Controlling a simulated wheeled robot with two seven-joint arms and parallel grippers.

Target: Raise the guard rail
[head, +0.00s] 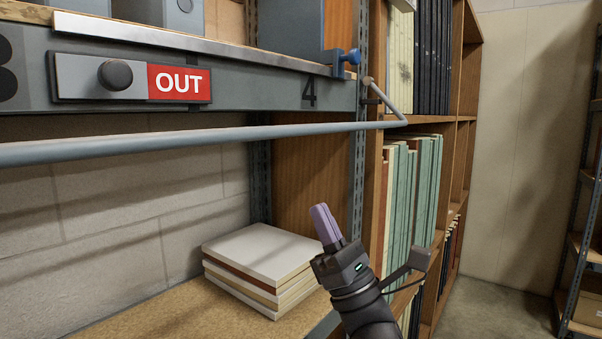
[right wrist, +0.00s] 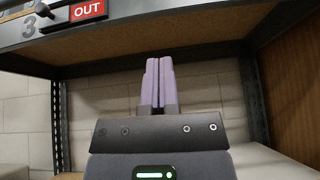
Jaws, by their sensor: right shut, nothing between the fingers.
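The guard rail (head: 190,142) is a grey bar across the front of the shelf in the head view. It hangs low, below the grey shelf beam (head: 240,88), and its right end bends back up to a pivot on the upright. My right gripper (head: 324,224) is below the bar and toward its right end, apart from it. Its lilac fingers are together and empty. The right wrist view also shows the shut fingers (right wrist: 158,82), pointing toward the shelf bay, with no rail visible there. My left gripper is not in view.
A stack of flat boards (head: 262,256) lies on the lower shelf. A red OUT sign with a dark knob (head: 116,75) is on the beam. A blue clamp (head: 345,58) sits at the beam's right end. A wooden bookcase (head: 458,160) stands at the right.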

